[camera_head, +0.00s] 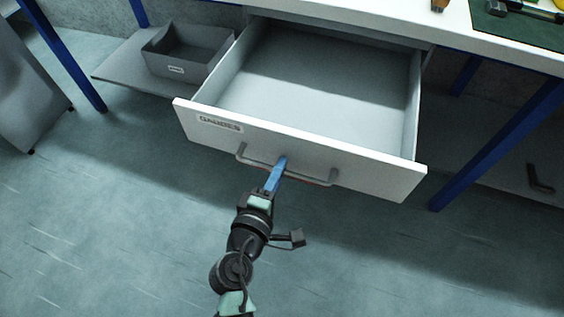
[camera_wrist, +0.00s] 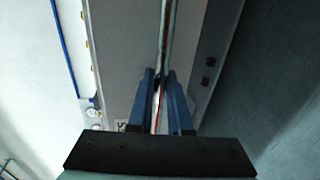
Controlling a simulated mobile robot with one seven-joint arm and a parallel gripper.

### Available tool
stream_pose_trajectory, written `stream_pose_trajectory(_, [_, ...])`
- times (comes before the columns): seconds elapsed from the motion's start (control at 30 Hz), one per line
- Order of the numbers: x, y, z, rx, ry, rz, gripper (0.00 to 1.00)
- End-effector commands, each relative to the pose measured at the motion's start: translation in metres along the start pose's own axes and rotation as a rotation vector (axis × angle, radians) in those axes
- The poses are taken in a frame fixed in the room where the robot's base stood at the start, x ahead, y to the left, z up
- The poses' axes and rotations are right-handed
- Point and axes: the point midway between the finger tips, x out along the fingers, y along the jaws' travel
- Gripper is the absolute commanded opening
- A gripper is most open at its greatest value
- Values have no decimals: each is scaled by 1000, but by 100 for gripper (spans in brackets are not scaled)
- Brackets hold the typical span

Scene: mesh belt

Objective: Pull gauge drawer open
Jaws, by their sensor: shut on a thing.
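The gauge drawer (camera_head: 300,153) is white, with a label reading "GAUGES" on the left of its front. It stands well out from under the bench, and its inside looks empty. A grey bar handle (camera_head: 321,180) runs along the middle of its front. My gripper (camera_head: 281,165) has blue fingers and is shut on the handle near its middle. In the wrist view, my gripper (camera_wrist: 160,85) has its two blue fingers on either side of the handle bar (camera_wrist: 168,40).
The bench top (camera_head: 480,35) is above, with tools on a dark green mat (camera_head: 520,32) at the right. A grey open bin (camera_head: 185,55) sits on a low shelf at the left. Blue legs (camera_head: 500,140) stand either side. The floor in front is clear.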

Motion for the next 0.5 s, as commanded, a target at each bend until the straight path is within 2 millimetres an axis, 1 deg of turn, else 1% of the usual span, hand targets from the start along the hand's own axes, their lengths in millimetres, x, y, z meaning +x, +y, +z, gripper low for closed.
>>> stream_pose_trajectory(0.13, [-3, 0, 0, 1, 1, 1, 0])
stream_pose_trajectory(0.43, [-3, 0, -1, 1, 1, 1, 0])
stream_pose_trajectory(0.47, [-3, 0, -1, 1, 1, 1, 23])
stream_pose_trajectory(0.5, [-3, 0, -1, 1, 1, 1, 30])
